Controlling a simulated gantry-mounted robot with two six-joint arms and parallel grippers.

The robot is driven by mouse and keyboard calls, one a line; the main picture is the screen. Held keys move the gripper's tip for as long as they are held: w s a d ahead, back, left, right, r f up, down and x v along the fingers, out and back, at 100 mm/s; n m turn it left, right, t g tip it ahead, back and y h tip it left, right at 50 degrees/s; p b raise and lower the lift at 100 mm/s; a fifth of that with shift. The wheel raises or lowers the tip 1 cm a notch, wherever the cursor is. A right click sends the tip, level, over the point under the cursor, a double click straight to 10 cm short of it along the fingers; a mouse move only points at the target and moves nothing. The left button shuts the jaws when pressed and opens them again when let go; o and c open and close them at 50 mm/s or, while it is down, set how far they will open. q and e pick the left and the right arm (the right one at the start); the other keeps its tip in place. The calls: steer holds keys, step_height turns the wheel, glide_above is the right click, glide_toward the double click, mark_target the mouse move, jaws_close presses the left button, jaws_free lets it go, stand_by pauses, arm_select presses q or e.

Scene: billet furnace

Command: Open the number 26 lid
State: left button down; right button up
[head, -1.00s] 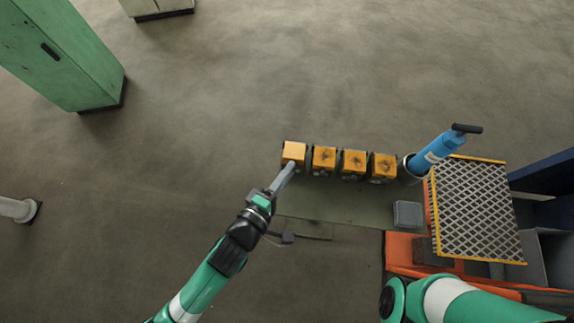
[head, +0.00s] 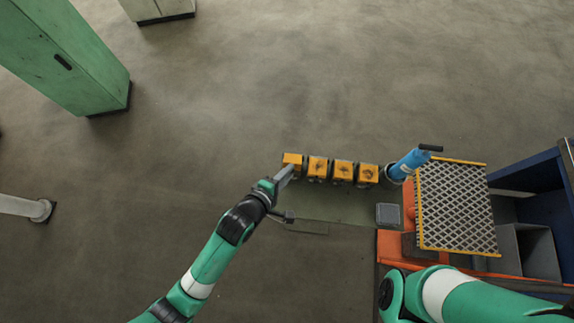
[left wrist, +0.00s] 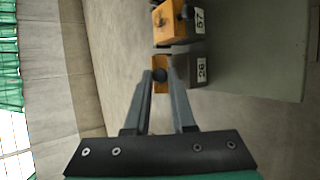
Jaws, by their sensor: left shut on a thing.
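The number 26 box shows its white label (left wrist: 202,70) in the left wrist view. Its yellow-orange lid (left wrist: 160,88) carries a dark round knob (left wrist: 159,75). In the head view this lid (head: 292,158) is at the left end of a row of similar boxes. My left gripper (left wrist: 159,73) is shut on the knob, its two grey fingers on either side of it. In the head view the left gripper (head: 288,171) reaches the lid from the lower left and hides part of the box's front. I cannot tell the lid's angle. My right gripper is not in view.
The number 57 box (left wrist: 172,22) stands beside it. More yellow-lidded boxes (head: 343,170) continue right to a blue cylinder (head: 408,164). A mesh-topped platform (head: 457,207) and a blue-walled bay (head: 530,182) lie farther right. Open floor lies left and behind.

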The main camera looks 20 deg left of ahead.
arm_select(q)
steer(key=c, duration=0.8)
jaws_free()
steer(key=p+v, duration=0.2)
steer(key=v, duration=0.9)
steer(key=shift+s+a+r, duration=0.1)
steer(key=shift+s+r, duration=0.1)
steer(key=shift+s, duration=0.05)
